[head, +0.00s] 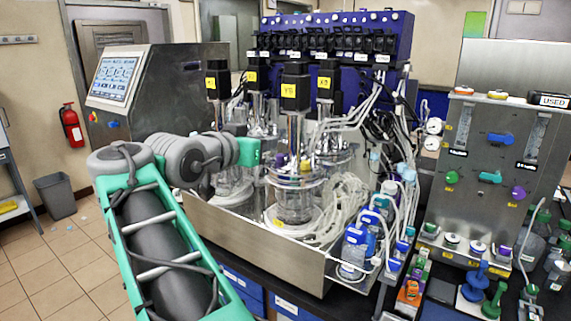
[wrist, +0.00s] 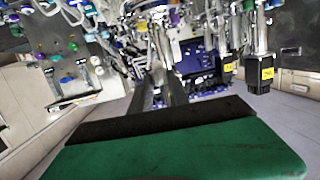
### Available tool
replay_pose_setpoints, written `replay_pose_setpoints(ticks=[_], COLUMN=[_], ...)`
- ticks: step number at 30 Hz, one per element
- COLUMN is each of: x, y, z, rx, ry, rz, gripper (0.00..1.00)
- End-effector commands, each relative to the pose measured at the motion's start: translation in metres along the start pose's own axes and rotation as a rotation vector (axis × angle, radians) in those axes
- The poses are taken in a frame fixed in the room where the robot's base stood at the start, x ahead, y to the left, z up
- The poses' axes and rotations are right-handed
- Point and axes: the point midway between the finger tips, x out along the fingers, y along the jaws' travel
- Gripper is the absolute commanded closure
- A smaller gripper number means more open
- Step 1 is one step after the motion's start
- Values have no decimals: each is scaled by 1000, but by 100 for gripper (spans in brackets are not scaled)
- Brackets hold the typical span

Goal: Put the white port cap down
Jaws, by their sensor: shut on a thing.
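My gripper (head: 250,152) is a green end on a grey wrist in the head view, held in front of the left glass vessel, above the steel tray wall. In the wrist view its green body with a black edge (wrist: 165,120) fills the bottom. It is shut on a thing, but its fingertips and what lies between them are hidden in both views. I cannot make out the white port cap there. On the steel panel at the right, a row of ports (head: 452,240) carries small round caps, some pale.
Glass vessels (head: 296,195) with black motor heads (head: 296,88) stand close beyond my gripper, with tubing around them. A steel tray wall (head: 255,235) runs in front. Blue-capped bottles (head: 355,245) crowd the right side. A touchscreen cabinet (head: 150,95) stands at the left.

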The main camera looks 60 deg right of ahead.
Motion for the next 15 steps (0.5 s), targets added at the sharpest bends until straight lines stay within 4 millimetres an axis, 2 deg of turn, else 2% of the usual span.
replay_pose_setpoints(ticks=[1, 3, 6, 8, 15], x=[3, 5, 11, 21, 86], y=[16, 31, 38, 34, 6], z=[-14, -23, -27, -25, -10], rx=[8, 13, 13, 11, 8], ry=[1, 0, -1, -2, -4], rz=[34, 63, 81, 84, 83], gripper=[100, 100, 100, 100, 100])
